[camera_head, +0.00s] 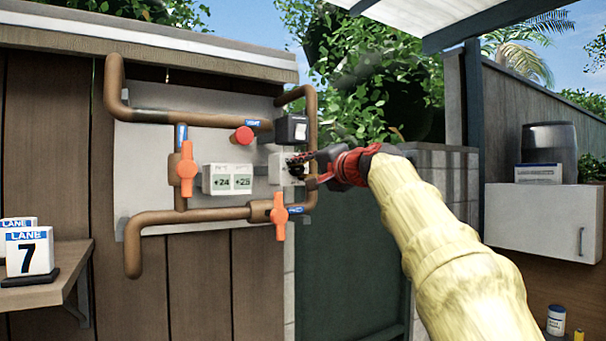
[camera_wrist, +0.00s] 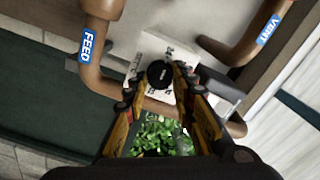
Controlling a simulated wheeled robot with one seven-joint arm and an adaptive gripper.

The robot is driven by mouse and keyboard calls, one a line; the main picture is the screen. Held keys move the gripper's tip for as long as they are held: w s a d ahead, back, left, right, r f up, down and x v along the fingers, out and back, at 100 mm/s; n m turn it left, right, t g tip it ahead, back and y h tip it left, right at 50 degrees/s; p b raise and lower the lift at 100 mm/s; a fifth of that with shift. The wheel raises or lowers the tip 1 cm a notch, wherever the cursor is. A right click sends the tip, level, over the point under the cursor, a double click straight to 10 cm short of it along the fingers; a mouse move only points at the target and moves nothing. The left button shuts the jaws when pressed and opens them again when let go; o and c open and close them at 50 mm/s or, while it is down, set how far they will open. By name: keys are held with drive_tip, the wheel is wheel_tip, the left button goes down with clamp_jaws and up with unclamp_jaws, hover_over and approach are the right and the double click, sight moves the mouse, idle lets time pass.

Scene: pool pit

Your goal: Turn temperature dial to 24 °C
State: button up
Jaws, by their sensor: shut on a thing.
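The temperature dial is a small black knob (camera_wrist: 160,75) on a white plate (camera_wrist: 150,55) with printed marks, seen in the wrist view. My gripper (camera_wrist: 155,88) has a finger on each side of the knob and is shut on it. In the head view my gripper (camera_head: 297,164) reaches the white dial box from the right and hides most of the knob. The dial's marks are too small to read. A white display (camera_head: 227,179) left of the dial shows two readings that look like +24 and +25.
Copper pipes (camera_head: 190,215) surround the dial, with orange valve handles at left (camera_head: 187,169) and below (camera_head: 279,216). Lane number blocks (camera_head: 30,250) stand on a shelf at far left.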

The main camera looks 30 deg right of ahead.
idle(0.4)
drive_tip(key=o, duration=1.2)
drive_tip(key=shift+c, duration=0.2)
drive_tip(key=s, duration=1.2)
drive_tip(key=shift+d, duration=0.2)
drive_tip(key=shift+f, duration=0.1)
